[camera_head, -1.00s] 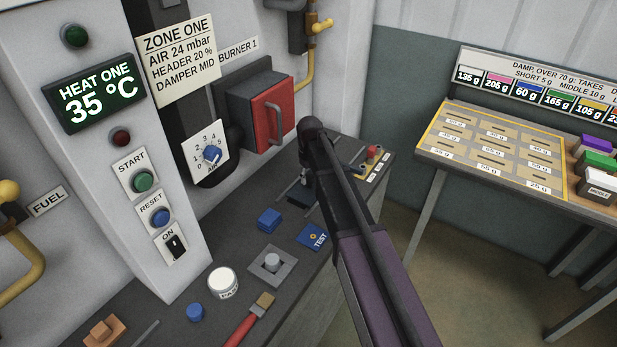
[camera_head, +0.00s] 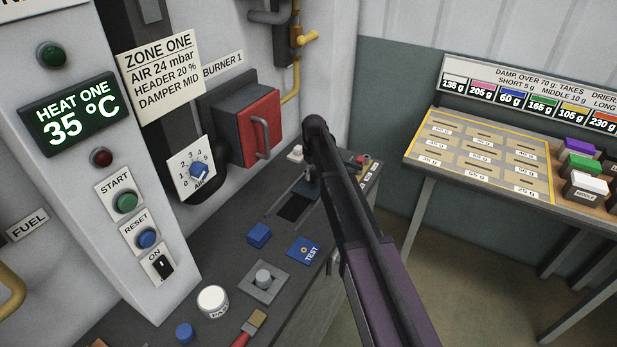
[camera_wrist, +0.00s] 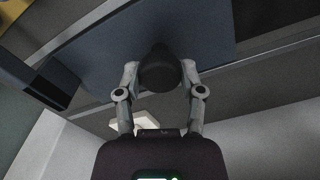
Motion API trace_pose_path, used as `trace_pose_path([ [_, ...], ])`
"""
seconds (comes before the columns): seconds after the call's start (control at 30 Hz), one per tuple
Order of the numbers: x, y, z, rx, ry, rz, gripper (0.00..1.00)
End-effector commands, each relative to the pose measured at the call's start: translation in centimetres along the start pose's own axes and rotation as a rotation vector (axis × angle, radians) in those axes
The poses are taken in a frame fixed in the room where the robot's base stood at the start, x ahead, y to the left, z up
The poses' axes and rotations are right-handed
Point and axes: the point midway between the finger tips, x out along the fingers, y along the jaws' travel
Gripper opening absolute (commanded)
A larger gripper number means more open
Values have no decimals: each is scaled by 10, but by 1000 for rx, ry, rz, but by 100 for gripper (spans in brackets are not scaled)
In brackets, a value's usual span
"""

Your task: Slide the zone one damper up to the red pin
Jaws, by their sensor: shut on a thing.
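My gripper (camera_wrist: 160,78) is shut on a round black knob (camera_wrist: 159,66) in the wrist view, one finger on each side of it. The knob stands on a flat blue-grey plate (camera_wrist: 92,58), which looks like the damper. The plate lies between two pale rails. A dark opening (camera_wrist: 45,92) shows beside it. In the head view my arm covers the gripper and knob; part of the blue-grey plate (camera_head: 312,187) shows beyond a dark rectangular opening (camera_head: 292,207). A small red piece (camera_head: 362,158) shows at the bench's far end; I cannot tell whether it is the pin.
A table (camera_head: 424,150) stands right, across open floor.

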Motion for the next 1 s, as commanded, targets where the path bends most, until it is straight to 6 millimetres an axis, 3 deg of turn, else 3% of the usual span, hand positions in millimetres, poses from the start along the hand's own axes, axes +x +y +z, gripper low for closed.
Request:
trace_pose_path([
  [0.2, 0, -1, 2, -2, -5, 3, 0],
  [0.23, 0, -1, 2, -2, -6, 2, 59],
  [0.3, 0, -2, 2, -3, -6, 2, 80],
  [0.33, 0, -2, 2, -3, -5, 2, 83],
  [0.83, 0, -3, 0, -4, -3, 1, 83],
  [1.0, 0, -4, 12, 11, -3, 1, 83],
])
